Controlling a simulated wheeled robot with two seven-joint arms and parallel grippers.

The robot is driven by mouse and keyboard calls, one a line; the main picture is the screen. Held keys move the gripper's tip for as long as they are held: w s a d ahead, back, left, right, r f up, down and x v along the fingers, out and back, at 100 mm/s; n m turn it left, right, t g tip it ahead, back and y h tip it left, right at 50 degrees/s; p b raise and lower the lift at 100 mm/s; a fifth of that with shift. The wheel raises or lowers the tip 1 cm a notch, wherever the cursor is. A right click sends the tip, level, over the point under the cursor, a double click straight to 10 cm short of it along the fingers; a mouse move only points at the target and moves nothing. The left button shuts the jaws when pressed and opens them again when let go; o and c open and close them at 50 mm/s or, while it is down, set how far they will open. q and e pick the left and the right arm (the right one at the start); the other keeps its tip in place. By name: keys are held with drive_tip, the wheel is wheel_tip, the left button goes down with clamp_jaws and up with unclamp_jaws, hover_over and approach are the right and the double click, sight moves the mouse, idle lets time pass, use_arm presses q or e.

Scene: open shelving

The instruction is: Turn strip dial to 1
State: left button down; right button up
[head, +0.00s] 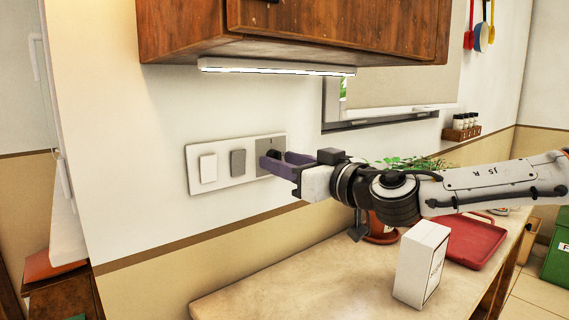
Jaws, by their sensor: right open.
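A pale wall plate (222,184) carries a white switch (208,168), a grey switch (238,162) and, at its right end, a grey-brown dial panel (266,143). A small dark mark shows near the top of the dial panel. My right gripper (275,161) is open, with its purple fingers at the dial panel. A dark shape between the fingers looks like the dial knob (274,154). The fingers hide most of it, so its setting and any contact cannot be told. The strip light (277,69) under the cabinet is lit. My left gripper is not in view.
A wooden cabinet (290,30) hangs above the plate. Below my right arm, a counter (290,277) holds a white box (421,264), a red tray (474,243) and a plant (415,162). A spice rack (461,132) is on the wall at right. The counter's left part is clear.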

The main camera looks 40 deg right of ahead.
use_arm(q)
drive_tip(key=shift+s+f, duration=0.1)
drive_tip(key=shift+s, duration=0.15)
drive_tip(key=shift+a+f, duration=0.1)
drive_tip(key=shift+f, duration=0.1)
use_arm(e)
clamp_jaws()
